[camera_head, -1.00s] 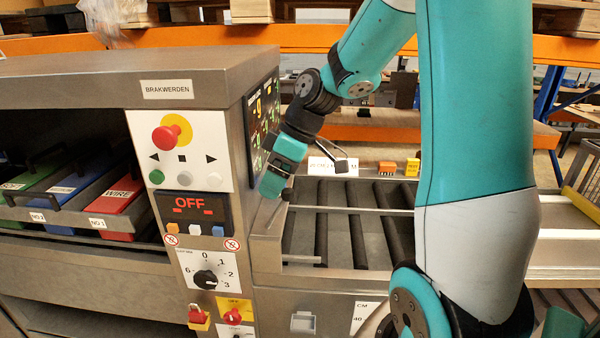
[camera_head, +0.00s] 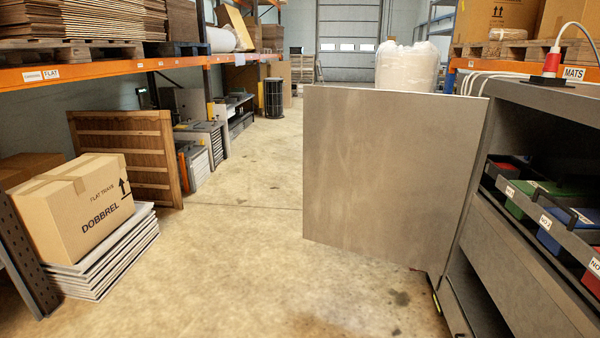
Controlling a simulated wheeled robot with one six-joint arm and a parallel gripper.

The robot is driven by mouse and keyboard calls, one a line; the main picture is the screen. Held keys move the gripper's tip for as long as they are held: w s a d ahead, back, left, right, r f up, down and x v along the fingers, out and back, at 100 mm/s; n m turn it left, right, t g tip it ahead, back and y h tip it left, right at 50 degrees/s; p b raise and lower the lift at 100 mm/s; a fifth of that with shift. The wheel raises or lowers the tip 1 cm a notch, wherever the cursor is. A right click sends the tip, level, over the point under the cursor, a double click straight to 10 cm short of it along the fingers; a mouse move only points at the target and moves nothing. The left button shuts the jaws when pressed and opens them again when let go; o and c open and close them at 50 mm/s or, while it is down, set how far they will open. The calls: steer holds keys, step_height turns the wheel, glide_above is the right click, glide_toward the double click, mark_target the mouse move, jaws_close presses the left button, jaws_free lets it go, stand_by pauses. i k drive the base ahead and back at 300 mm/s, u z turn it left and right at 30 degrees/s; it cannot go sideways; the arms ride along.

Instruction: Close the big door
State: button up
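The big door (camera_head: 385,180) is a large plain grey metal panel. It stands wide open, sticking out to the left from the edge of the grey machine cabinet (camera_head: 530,275). Its near face is turned towards me, and its lower edge hangs above the floor. The cabinet's open front shows shelves with red, green and blue bins. My gripper and arm are out of view now.
A wide concrete aisle (camera_head: 240,240) lies clear left of the door. At the left stand a cardboard box (camera_head: 78,205) on stacked flat trays (camera_head: 105,262) and a wooden pallet (camera_head: 125,152) leaning upright. Racks line both sides. A wrapped white load (camera_head: 407,67) stands behind the door.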

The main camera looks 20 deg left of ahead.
mark_target(388, 174)
steer(key=u, duration=1.45)
steer(key=i, duration=6.85)
steer(key=z, duration=4.35)
